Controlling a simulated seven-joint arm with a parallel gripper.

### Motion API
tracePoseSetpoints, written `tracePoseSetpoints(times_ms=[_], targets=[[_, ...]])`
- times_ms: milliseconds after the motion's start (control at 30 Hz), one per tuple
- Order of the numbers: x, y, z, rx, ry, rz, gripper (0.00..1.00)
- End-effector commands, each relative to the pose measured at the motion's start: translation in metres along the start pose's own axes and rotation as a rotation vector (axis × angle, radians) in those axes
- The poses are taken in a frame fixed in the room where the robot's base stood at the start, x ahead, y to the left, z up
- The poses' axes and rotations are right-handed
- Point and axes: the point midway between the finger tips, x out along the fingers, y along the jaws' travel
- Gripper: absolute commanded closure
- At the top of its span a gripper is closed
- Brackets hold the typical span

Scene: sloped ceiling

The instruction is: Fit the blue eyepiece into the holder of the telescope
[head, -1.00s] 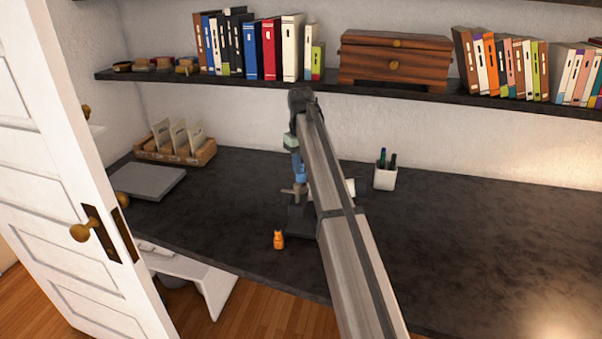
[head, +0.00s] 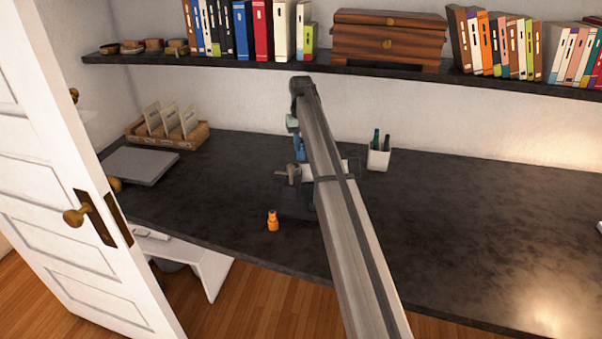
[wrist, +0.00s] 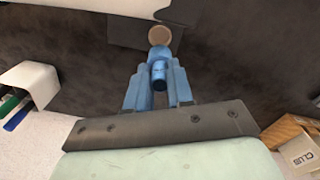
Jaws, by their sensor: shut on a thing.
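My gripper (wrist: 158,85) has two blue fingers and is shut on the blue eyepiece (wrist: 158,72), a small blue cylinder between the fingertips. In the head view the gripper (head: 300,150) is mostly hidden behind my arm, above the desk, and the eyepiece cannot be made out. The telescope (head: 290,174) is a grey-brown piece on a dark base (head: 294,206), partly covered by my arm. In the wrist view a round brown end (wrist: 160,35) shows just beyond the eyepiece, probably the telescope's. Whether they touch, I cannot tell.
A small orange piece (head: 272,221) stands near the desk's front edge. A white pen cup (head: 379,159) stands right of my arm. A card box (head: 168,136) and a grey slab (head: 140,165) are at left. A shelf (head: 240,65) runs above.

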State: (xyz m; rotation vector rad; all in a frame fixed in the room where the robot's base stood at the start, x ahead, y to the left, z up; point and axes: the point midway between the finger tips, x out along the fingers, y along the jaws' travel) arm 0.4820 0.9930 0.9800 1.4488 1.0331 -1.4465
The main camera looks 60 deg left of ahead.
Motion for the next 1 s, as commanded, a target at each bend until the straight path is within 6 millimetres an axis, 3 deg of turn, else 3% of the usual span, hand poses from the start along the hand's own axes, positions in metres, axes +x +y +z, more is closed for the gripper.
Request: tracePoseSetpoints(times_ms=[300, 700, 1000], targets=[[0.048, 0.000, 0.001, -0.001, 0.000, 0.000, 1.00], [0.086, -0.001, 0.001, -0.002, 0.000, 0.000, 1.00], [0.091, -0.001, 0.001, -0.002, 0.001, 0.000, 1.00]])
